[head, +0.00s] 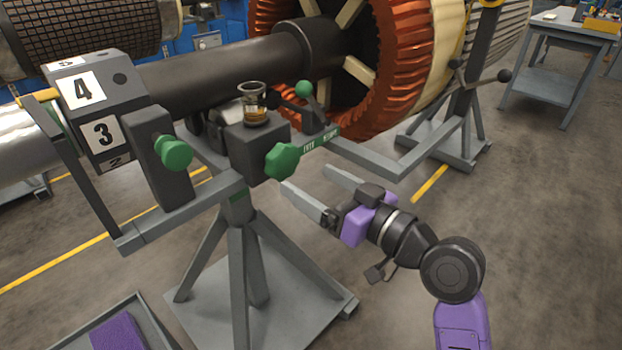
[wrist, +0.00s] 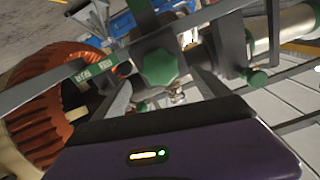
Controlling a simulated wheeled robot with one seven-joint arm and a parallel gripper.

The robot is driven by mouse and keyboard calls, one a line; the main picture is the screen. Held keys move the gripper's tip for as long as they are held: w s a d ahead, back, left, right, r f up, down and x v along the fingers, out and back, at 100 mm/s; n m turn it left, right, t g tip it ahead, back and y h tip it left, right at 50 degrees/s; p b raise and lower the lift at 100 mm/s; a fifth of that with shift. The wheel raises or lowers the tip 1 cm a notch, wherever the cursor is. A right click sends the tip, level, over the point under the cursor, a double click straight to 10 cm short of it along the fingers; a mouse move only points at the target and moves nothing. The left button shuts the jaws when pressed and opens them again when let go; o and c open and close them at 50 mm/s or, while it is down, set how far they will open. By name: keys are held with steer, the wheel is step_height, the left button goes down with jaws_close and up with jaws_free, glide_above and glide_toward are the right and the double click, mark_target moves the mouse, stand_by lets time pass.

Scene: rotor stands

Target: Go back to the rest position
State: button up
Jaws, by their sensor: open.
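My gripper (head: 313,186) is open and empty in the head view, with its two grey fingers apart. It is in front of the rotor stand (head: 238,262), just right of and below the large green knob (head: 281,161). The same green knob shows in the wrist view (wrist: 161,67), beyond the dark and purple gripper body (wrist: 170,150). I see no contact between the fingers and the knob. A glass cup (head: 252,104) with amber liquid sits on top of the stand's dark block.
A second green knob (head: 173,153) and a block numbered 3 and 4 (head: 92,105) are at left. The orange-wound rotor (head: 400,75) is behind. A grey stand arm (head: 400,165) runs close above my gripper. Open floor (head: 550,220) lies to the right.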

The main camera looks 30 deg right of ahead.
stand_by(0.3)
steer(key=d+r+m+t+h, duration=0.2)
steer(key=d+r+m+h, duration=0.1)
steer(key=d, duration=0.1)
steer(key=s+d+f+m+h, duration=0.2)
steer(key=s+f+h, duration=0.2)
steer(key=s+f, duration=0.25)
steer(key=s+a+f+n+g, duration=0.1)
steer(key=s+a+f, duration=0.25)
steer(key=s, duration=0.65)
steer(key=s+a+f+n+g+y, duration=0.15)
steer(key=s+f, duration=0.35)
steer(key=s, duration=0.5)
steer(key=s+a+f+n+g, duration=0.1)
steer(key=s+a+f+g, duration=0.2)
steer(key=s, duration=0.7)
step_height(320, 180, up, 16)
steer(key=t+p, duration=0.1)
steer(key=p, duration=1.6)
steer(key=shift+w+a, duration=0.2)
steer(key=shift+w, duration=0.05)
steer(key=shift+f, duration=0.15)
